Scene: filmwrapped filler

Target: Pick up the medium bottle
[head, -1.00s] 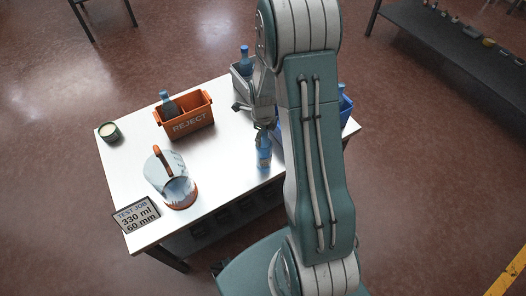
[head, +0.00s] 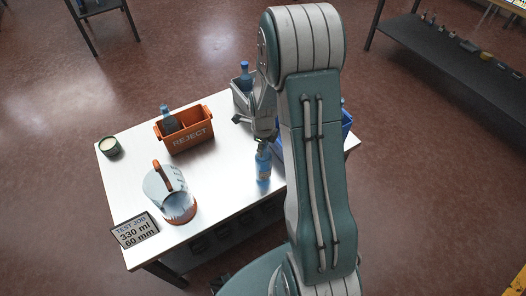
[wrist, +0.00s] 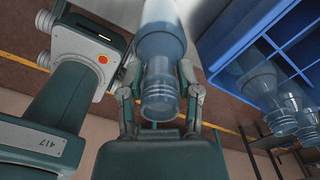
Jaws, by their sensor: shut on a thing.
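A blue bottle (head: 263,166) stands upright at the right part of the white table, below my gripper (head: 264,138) in the head view. In the wrist view, the translucent blue bottle (wrist: 160,45) lies between the two fingers of my gripper (wrist: 160,98), which are shut on its ridged neck. Whether its base touches the table or is slightly lifted, I cannot tell. Other bottles (wrist: 264,88) show in a blue crate (wrist: 262,45) in the wrist view. Which sizes these bottles are is not plain.
On the white table (head: 215,190) are an orange REJECT bin (head: 187,136) holding a bottle, a grey bin (head: 240,95) with another, a round vessel with an orange handle (head: 168,181), a green tin (head: 110,147) and a "330 ml 60 mm" sign (head: 134,229). The table's middle is clear.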

